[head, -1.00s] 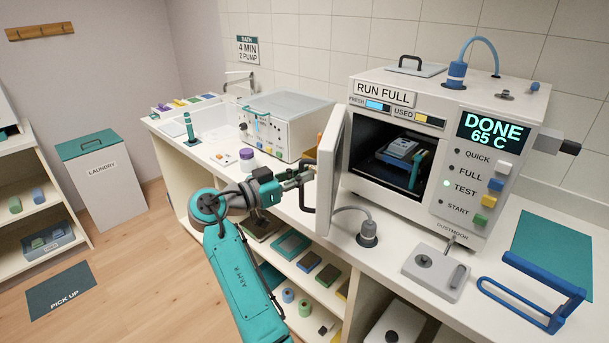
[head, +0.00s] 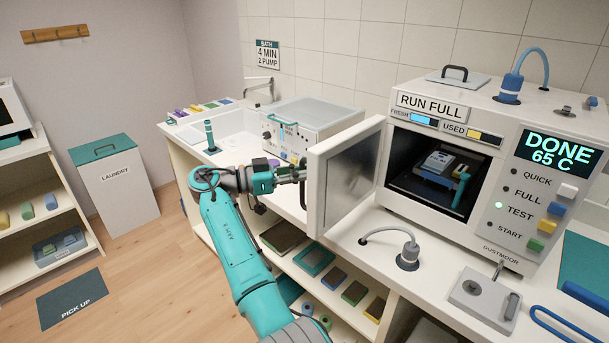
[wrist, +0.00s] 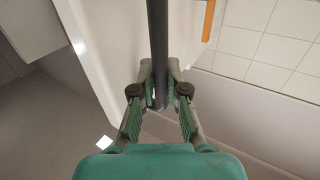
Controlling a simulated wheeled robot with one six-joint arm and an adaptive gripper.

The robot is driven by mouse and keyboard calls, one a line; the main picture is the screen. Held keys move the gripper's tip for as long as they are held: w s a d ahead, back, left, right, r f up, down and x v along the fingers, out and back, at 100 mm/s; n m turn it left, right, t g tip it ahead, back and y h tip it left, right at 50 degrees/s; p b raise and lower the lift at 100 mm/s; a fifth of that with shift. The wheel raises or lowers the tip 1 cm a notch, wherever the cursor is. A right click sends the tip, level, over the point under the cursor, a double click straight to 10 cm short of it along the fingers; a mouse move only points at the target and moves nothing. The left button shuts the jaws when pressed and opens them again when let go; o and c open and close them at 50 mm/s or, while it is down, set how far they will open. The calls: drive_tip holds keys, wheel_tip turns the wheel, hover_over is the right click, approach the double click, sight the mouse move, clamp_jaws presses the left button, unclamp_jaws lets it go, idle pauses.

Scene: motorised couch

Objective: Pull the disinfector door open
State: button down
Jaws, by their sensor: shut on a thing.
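The disinfector (head: 470,150) is a white box on the counter with a display reading DONE 65 C. Its door (head: 345,170) hangs on the opening's left side and stands well open, showing its inner face. Inside the dark chamber (head: 408,185) a rack holds a light item with a teal handle. My gripper (head: 298,175) is at the door's outer left edge, shut on the dark bar handle (head: 303,192). In the wrist view the handle (wrist: 158,45) runs up from between my fingers (wrist: 160,98), with the white door (wrist: 110,50) behind it.
A hose fitting (head: 408,255) stands on the counter before the disinfector. A white-grey bath unit (head: 305,125) and a sink are behind the door. Below the counter, an open shelf holds several items. The floor (head: 150,270) on the left is mostly clear.

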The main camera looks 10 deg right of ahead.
drive_tip(key=shift+w+a+m+g, duration=0.3)
drive_tip(key=shift+w+g, duration=0.1)
drive_tip(key=shift+w, duration=0.3)
drive_tip(key=c, duration=1.2)
unclamp_jaws()
drive_tip(key=shift+w, duration=0.1)
drive_tip(key=shift+a, duration=0.15)
drive_tip(key=a, duration=0.7)
drive_tip(key=shift+s+a+f, duration=0.1)
drive_tip(key=shift+s, duration=0.1)
